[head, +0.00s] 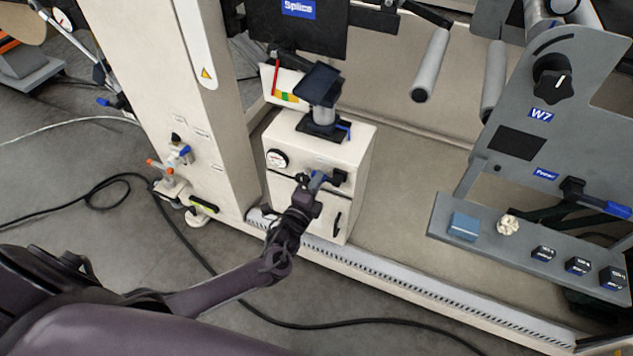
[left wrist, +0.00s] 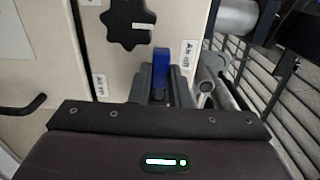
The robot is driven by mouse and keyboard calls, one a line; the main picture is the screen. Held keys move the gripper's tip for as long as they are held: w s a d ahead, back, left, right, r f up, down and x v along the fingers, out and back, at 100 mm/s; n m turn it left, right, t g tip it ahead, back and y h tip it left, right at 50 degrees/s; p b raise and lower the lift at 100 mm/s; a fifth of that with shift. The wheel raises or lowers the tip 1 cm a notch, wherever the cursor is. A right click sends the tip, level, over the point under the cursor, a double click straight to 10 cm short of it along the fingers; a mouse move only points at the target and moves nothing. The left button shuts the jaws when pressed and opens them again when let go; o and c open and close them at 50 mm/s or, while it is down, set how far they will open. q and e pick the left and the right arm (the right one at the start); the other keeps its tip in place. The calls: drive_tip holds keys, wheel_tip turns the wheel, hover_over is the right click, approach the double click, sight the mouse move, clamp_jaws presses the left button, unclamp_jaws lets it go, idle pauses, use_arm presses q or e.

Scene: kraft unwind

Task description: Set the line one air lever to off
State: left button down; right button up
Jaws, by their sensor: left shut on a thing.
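The blue air lever (head: 319,179) is on the front of the cream cabinet (head: 345,150) in the head view. In the left wrist view the blue lever (left wrist: 160,68) stands between the fingertips. My left gripper (head: 314,185) is shut on it; its fingers (left wrist: 168,88) cover the lower part of the lever. An "Air off" label (left wrist: 188,56) is close to the lever's right. An "Air on" label (left wrist: 100,85) is farther off to its left. My right gripper is not in view.
A black star knob (left wrist: 130,22) is just beyond the lever. A round gauge (head: 277,159) is on the cabinet front, and a dark handle (head: 337,221) is below. A grey shelf (head: 480,250) with small blocks stands at right. A black cable (head: 190,245) lies on the floor.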

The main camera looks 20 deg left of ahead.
use_arm(q)
drive_tip(key=c, duration=1.4)
unclamp_jaws()
drive_tip(key=shift+o, duration=0.2)
